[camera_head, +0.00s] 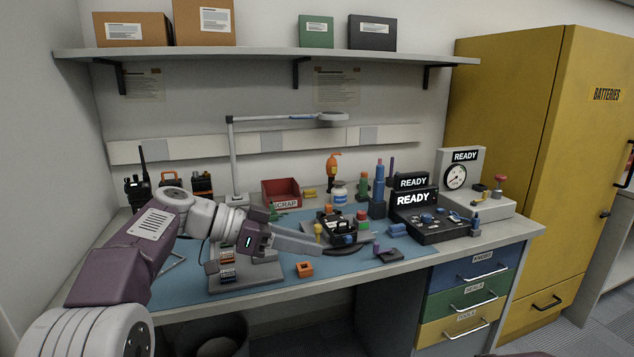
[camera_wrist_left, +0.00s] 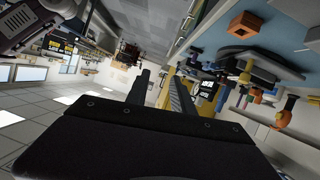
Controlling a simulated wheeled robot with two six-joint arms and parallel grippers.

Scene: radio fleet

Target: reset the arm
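My left arm comes in from the left in the head view, purple and light grey. My left gripper (camera_head: 335,249) is held over the front part of the workbench, with its fingers pointing right. In the left wrist view the two dark fingers (camera_wrist_left: 160,78) stand apart with background showing between them, and nothing is held. My right gripper is not seen in either view.
The blue mat (camera_head: 190,286) carries a small orange block (camera_head: 304,269) and a black fixture (camera_head: 336,226). A red scrap bin (camera_head: 281,192) stands behind. READY consoles (camera_head: 428,228) stand right, beside a yellow cabinet (camera_head: 510,100). A shelf (camera_head: 260,53) spans above.

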